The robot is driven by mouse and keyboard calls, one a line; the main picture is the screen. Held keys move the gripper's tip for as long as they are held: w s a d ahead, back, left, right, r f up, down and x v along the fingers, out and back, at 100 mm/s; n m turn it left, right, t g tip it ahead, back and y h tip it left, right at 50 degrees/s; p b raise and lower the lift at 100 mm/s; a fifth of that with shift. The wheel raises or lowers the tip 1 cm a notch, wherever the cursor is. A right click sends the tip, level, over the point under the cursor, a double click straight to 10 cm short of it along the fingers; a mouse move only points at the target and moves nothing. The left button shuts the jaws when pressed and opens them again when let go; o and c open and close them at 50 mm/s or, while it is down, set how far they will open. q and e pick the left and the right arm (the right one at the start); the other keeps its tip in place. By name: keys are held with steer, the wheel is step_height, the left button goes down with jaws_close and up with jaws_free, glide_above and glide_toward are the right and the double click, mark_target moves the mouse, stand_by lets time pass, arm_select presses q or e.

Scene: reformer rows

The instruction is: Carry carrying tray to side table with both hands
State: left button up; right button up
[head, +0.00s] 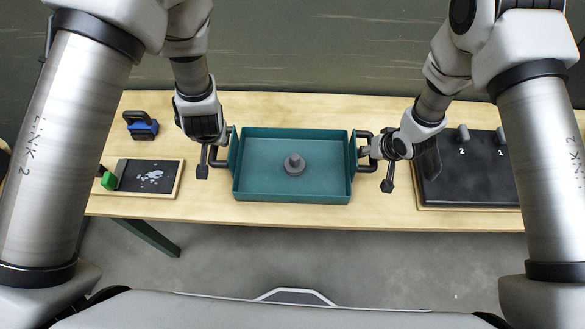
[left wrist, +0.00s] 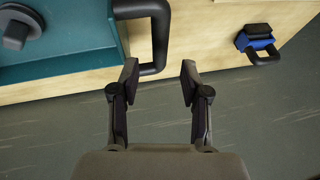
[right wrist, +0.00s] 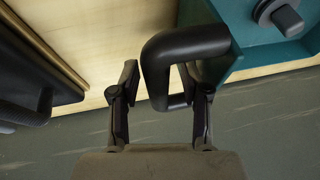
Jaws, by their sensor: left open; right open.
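The teal carrying tray (head: 250,193) sits on the side table, with a grey knobbed weight (head: 294,165) in it and a black loop handle at each end. My left gripper (head: 207,160) is open by the left handle (head: 222,158). In the left wrist view the bend of this handle (left wrist: 160,45) lies at the gap between the fingertips (left wrist: 159,75). My right gripper (head: 378,165) is open at the right handle (head: 362,140). In the right wrist view this handle (right wrist: 153,70) reaches between the open fingers (right wrist: 160,78), and one fingertip shows within the loop.
The wooden table (head: 290,216) carries a blue and black block-like tool (head: 141,125) at the back left. A framed dark board (head: 150,177) with a green block (head: 109,181) lies left of the tray. A black numbered panel (head: 470,185) is close to my right gripper.

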steer(key=shift+s+r, duration=0.1)
steer(key=shift+s, duration=0.05)
arm_select(q)
steer(key=v, duration=0.4)
steer(key=shift+s+r, duration=0.1)
steer(key=shift+r, duration=0.05)
arm_select(e)
steer(key=v, duration=1.2)
